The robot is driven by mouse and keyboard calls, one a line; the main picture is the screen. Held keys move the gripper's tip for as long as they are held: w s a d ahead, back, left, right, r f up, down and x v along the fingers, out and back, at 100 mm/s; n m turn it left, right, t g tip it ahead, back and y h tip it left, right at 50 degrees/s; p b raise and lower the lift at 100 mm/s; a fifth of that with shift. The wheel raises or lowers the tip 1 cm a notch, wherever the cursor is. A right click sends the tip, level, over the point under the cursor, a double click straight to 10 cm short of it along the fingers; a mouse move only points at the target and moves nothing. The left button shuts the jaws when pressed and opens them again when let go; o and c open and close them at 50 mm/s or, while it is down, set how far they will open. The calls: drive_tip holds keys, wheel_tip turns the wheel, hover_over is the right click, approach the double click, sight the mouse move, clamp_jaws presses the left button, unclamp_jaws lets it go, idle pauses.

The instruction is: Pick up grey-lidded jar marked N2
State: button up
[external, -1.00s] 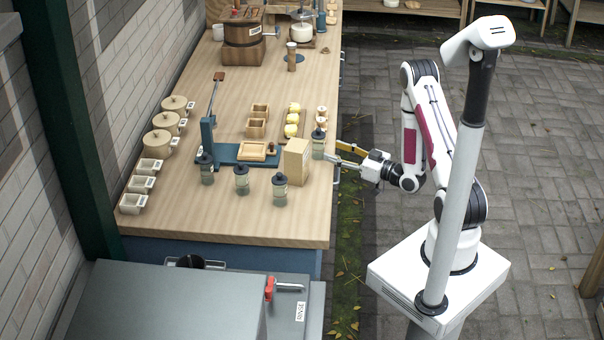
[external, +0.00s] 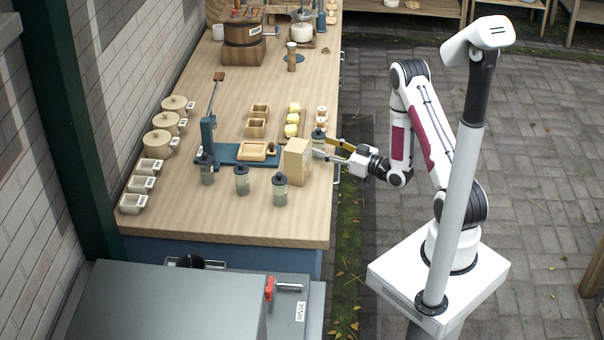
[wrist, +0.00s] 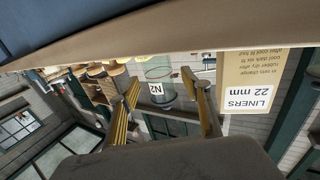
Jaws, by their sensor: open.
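The jar marked N2 (wrist: 159,72) shows in the wrist view, its label in the gap between my fingers. It has a clear greenish body and appears upside down in this picture. In the external view it appears to be the grey-lidded jar (external: 319,135) by the right edge of the bench, beside the tan box. My gripper (external: 329,148) is at that edge, with its fingers pointing left at the jar. In the wrist view my gripper (wrist: 167,88) is open, one finger on each side of the jar. Whether the fingers touch it cannot be told.
The tan box labelled LINERS 22 mm (wrist: 248,92) stands close beside the jar; it is also in the external view (external: 296,161). Several similar dark-lidded jars (external: 242,180) stand to its left. A blue lever press (external: 208,135) stands behind them. The front bench top (external: 220,222) is clear.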

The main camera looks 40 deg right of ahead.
drive_tip(key=shift+x, duration=1.45)
clamp_jaws()
